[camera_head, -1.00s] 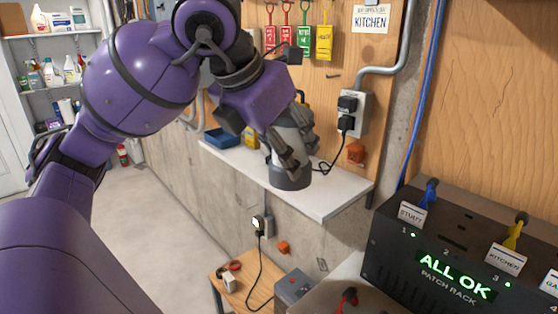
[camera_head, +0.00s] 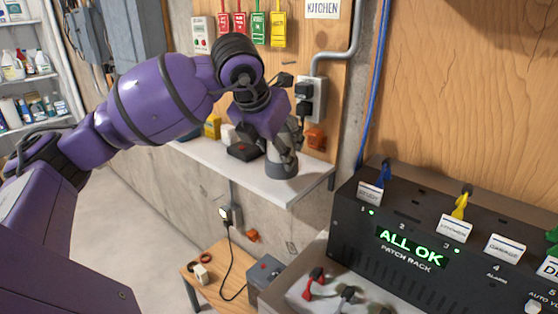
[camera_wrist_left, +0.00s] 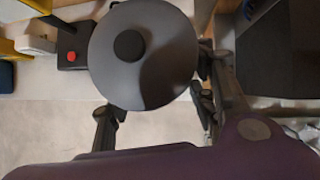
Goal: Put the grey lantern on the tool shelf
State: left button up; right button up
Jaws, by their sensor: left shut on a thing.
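The grey lantern (camera_head: 281,171) is upright in my left gripper (camera_head: 287,150), at the white wall shelf (camera_head: 308,180) under the tool board. Its dark grey base shows below the fingers, over the shelf's right part; I cannot tell whether it touches the surface. In the left wrist view the lantern's round grey top with a dark knob (camera_wrist_left: 130,45) fills the middle, and the fingers (camera_wrist_left: 155,108) are around its body. My wrist hides the lantern's upper part in the head view. My right gripper is not in view.
A black box with a red button (camera_head: 243,151) and a yellow item (camera_head: 212,127) stand on the shelf, left of the lantern. A plugged outlet (camera_head: 305,98) is on the wall behind. The patch rack (camera_head: 430,235) stands front right. The shelf's right end is bare.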

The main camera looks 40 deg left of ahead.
aim_at(280, 161)
pick_arm(q)
jog(key=shift+w+f, duration=0.3)
jog(key=f, duration=0.3)
jog(key=shift+w+f, duration=0.2)
jog(key=shift+f, duration=0.05)
jog(key=o, duration=1.6)
jog(key=v, duration=1.2)
